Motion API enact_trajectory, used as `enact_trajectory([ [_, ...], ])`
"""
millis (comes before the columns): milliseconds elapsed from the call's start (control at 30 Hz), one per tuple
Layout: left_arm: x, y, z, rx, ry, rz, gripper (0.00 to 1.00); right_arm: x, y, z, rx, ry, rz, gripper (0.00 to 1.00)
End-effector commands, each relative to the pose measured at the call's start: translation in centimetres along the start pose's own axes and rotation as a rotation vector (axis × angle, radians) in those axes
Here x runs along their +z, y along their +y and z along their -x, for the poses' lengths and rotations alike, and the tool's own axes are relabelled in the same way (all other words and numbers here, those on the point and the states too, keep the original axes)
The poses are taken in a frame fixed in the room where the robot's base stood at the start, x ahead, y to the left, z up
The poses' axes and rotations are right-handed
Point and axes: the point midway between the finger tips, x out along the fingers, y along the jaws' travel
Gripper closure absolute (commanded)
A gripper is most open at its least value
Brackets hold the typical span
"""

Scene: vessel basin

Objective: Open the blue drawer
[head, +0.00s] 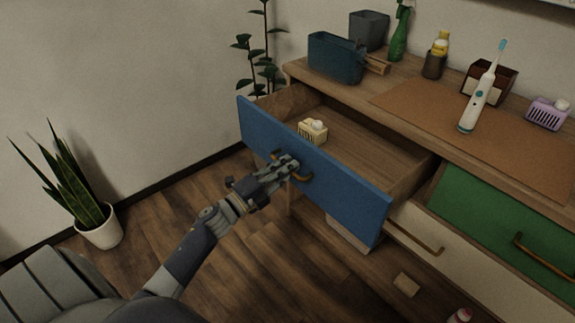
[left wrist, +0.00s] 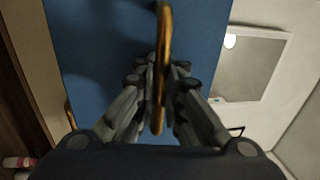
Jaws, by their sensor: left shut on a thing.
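The blue drawer (head: 335,190) is pulled well out of the wooden dresser, and its inside shows. A small cream object (head: 312,131) with a white top sits in it near the front. My left gripper (head: 291,169) is at the drawer's brass handle (head: 305,177), shut on it. In the left wrist view the fingers (left wrist: 160,85) close around the brass handle (left wrist: 163,40), with the blue drawer front (left wrist: 105,50) behind. My right gripper is not in view.
A green drawer (head: 500,215) and a cream drawer (head: 430,235) are at the right. The dresser top holds a toothbrush (head: 482,92), a blue bin (head: 335,58) and a green spray bottle (head: 399,35). A potted plant (head: 98,228) stands left. A small block (head: 406,284) lies on the floor.

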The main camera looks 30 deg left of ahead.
Motion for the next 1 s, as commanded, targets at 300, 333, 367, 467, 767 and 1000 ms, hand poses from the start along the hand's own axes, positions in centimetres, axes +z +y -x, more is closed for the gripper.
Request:
enact_trajectory([
  [300, 0.0, 0.2, 0.1, 0.003, 0.000, 0.000, 0.83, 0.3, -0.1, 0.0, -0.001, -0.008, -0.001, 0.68],
  [333, 0.0, 0.2, 0.1, 0.003, 0.000, 0.000, 0.83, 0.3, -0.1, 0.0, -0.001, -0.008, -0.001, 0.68],
  [367, 0.0, 0.1, 0.1, 0.003, 0.000, 0.000, 0.83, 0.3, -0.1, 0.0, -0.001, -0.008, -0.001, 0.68],
  [467, 0.0, 0.1, 0.0, 0.002, 0.000, 0.000, 0.83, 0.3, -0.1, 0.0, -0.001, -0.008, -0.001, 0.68],
  [767, 0.0, 0.2, 1.6, 0.004, -0.002, 0.001, 0.83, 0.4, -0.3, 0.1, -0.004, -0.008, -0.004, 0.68],
  [1000, 0.0, 0.2, 6.6, 0.006, -0.002, 0.001, 0.83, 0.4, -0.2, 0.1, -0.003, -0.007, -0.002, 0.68],
])
